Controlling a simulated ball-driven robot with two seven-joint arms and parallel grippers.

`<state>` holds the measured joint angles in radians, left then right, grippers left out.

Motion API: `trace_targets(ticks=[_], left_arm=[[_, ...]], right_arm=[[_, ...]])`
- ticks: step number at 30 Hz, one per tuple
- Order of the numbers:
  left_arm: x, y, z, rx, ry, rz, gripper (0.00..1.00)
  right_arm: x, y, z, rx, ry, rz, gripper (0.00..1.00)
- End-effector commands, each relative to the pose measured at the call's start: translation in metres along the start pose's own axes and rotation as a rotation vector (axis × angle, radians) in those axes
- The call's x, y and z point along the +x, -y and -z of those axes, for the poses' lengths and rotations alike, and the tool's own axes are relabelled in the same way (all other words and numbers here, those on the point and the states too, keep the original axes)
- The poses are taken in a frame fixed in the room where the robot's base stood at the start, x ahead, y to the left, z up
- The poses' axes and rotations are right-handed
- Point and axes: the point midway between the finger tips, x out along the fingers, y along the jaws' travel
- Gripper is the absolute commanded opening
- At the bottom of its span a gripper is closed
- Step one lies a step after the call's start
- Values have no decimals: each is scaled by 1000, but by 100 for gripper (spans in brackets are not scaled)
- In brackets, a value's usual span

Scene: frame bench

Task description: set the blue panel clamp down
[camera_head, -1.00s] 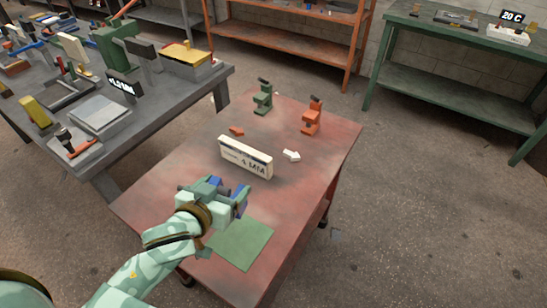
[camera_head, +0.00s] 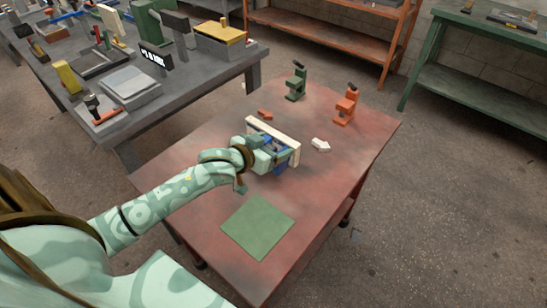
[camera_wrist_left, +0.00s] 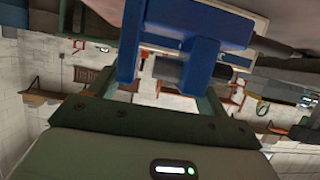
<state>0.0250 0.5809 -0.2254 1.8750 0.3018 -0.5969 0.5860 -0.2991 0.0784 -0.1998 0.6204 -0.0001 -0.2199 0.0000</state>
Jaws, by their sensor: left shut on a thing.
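My left gripper (camera_head: 272,158) reaches over the red table (camera_head: 200,150) and is shut on the blue panel clamp (camera_head: 283,168). The clamp is mostly hidden by the gripper in the head view. In the left wrist view the blue clamp (camera_wrist_left: 187,50) shows large, between the green fingers (camera_wrist_left: 160,100). The clamp is close to the near face of the long cream panel (camera_head: 262,125), which stands on the table. I cannot tell whether clamp and panel touch. A flat green square (camera_head: 257,227) lies bare near the table's front. My right gripper is not in view.
A green clamp (camera_head: 296,83) and an orange clamp (camera_head: 346,106) stand at the table's back. A small orange piece (camera_head: 265,114) and a white arrow-shaped piece (camera_head: 320,145) lie near the panel. A cluttered grey bench (camera_head: 140,125) stands left. The table's right side is clear.

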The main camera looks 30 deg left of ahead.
Motion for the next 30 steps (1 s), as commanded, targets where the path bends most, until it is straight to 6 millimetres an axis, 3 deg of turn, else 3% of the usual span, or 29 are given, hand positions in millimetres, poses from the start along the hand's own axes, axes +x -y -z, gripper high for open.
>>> trace_targets(ticks=[7, 12, 23, 24, 25, 26, 30], left_arm=[[18, 9, -12, 1, -1, 0, 43], [28, 8, -40, 0, 1, -2, 43], [28, 8, -40, 1, -2, -1, 43], [28, 8, -40, 1, 0, -1, 86], [28, 8, -40, 1, 0, -1, 94], [28, 8, -40, 1, 0, -1, 99], [28, 8, -40, 1, 0, -1, 99]], right_arm=[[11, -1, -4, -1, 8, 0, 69], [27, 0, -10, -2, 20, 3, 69], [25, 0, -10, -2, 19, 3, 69], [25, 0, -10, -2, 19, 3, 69], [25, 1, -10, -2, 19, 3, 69], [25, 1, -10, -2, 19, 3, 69], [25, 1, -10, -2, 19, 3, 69]])
